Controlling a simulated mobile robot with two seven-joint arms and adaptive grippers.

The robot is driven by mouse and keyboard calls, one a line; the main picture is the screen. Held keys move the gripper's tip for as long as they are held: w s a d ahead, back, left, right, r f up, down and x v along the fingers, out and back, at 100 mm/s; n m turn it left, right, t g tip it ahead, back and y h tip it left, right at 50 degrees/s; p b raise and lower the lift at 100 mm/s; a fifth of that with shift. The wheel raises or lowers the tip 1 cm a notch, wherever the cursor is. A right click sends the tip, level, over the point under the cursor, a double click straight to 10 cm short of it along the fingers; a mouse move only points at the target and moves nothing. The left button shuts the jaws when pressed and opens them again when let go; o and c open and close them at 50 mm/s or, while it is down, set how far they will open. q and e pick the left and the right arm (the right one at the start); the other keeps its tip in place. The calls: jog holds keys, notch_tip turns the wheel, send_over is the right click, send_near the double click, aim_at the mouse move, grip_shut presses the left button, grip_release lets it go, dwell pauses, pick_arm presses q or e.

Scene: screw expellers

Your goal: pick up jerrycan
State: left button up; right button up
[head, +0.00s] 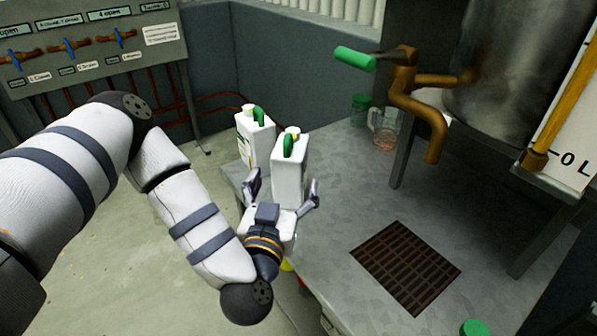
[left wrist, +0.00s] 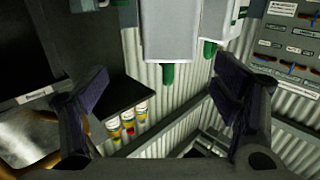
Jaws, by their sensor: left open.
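My left gripper (head: 283,188) is open, with one finger on each side of the front jerrycan. In the left wrist view the front jerrycan (left wrist: 170,30) hangs upside down in the picture between the spread fingers, and the rear jerrycan (left wrist: 214,20) shows beside it. I cannot tell whether either finger touches. My right gripper is out of view.
A brown tap (head: 428,118) with a green lever sits below a metal tank (head: 500,75) at the right. A clear jug (head: 383,132) stands behind it. A rusty grate (head: 405,267) lies in the tabletop. A valve panel (head: 90,40) stands at the back left.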

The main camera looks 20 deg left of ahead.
aim_at(291, 146)
pick_arm(q)
jog(key=w, duration=0.1)
jog(key=w+a+b, duration=0.1)
jog(key=w+f+b, duration=0.1)
jog(key=w, duration=0.1)
jog(key=shift+a, duration=0.25)
jog(key=x, duration=0.2)
jog(key=r+x, duration=0.1)
jog(key=x, duration=0.4)
jog(key=shift+w+a+r, duration=0.15)
jog(key=shift+a+r, duration=0.15)
jog(key=shift+a, duration=0.1)
jog(key=shift+r, duration=0.1)
grip_shut()
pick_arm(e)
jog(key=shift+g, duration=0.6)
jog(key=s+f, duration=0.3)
